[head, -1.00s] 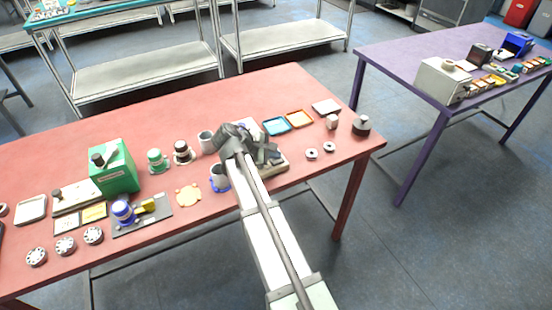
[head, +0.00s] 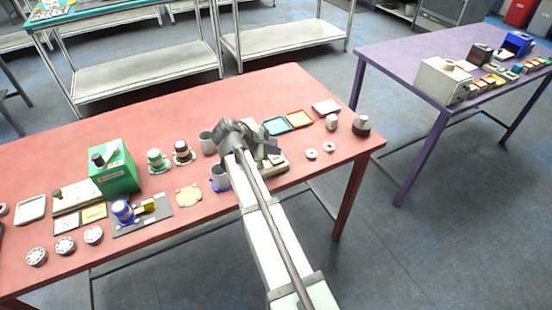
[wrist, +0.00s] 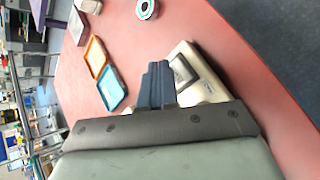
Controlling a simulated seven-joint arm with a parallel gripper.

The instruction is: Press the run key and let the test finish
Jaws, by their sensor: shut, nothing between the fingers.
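A beige device (wrist: 207,78) with a dark-framed panel lies on the red table, just right of my gripper's fingers in the wrist view. In the head view the device (head: 279,166) is partly hidden by my arm. My gripper (wrist: 157,72) is shut and empty, its dark fingers side by side. The fingertips overlap the device's left side in the wrist view; I cannot tell whether they touch it. No run key can be clearly made out, and no readable display shows. In the head view the fingertips are hard to separate from the wrist.
Blue (head: 276,126) and orange (head: 299,118) trays lie beyond the device. A green box (head: 115,170) and several small parts fill the table's left side. The table's front edge is close to the device.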

